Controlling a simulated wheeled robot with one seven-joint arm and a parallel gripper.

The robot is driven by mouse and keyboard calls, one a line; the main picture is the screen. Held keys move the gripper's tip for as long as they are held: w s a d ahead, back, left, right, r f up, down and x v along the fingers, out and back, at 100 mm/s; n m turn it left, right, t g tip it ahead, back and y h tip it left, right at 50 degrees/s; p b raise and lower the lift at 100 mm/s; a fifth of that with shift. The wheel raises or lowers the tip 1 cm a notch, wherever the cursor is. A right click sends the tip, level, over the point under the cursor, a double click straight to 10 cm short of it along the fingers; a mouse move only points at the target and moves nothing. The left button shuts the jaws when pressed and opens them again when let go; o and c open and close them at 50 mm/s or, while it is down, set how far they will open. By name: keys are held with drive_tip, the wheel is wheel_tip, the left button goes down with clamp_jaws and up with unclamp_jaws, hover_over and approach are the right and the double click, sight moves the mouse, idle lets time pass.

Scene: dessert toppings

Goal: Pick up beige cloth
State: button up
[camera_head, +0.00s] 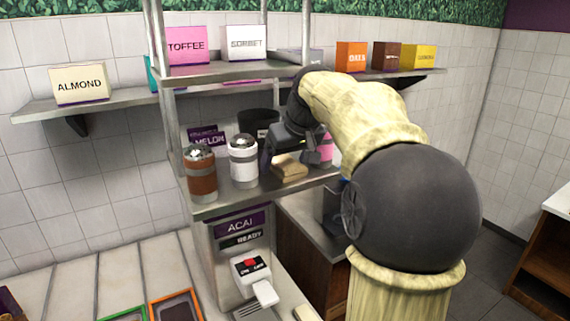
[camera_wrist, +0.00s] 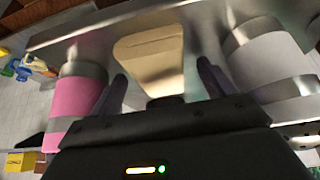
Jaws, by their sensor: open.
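The beige cloth (camera_head: 289,168) lies folded on the metal shelf above the acai machine, near its front edge. In the wrist view the beige cloth (camera_wrist: 150,58) lies ahead of and between the fingers. My gripper (camera_head: 292,152) is at the shelf, just above or beside the cloth; the arm hides part of that area. In the wrist view my gripper (camera_wrist: 162,84) has its two fingers apart, with the cloth's near end reaching into the gap. I cannot tell whether a finger touches it.
A white shaker (camera_head: 243,163) stands left of the cloth, with a brown shaker (camera_head: 201,175) further left. A pink container (camera_wrist: 75,108) is close on the other side. A black pot (camera_head: 258,122) stands behind. The acai machine (camera_head: 228,265) is below the shelf.

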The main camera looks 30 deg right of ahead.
sight(287, 161)
drive_tip(key=shift+w+d, duration=0.1)
drive_tip(key=c, duration=0.9)
drive_tip(key=shift+c, duration=1.2)
drive_tip(key=shift+r, duration=0.45)
wheel_tip(287, 161, up, 9)
drive_tip(key=shift+r, duration=0.1)
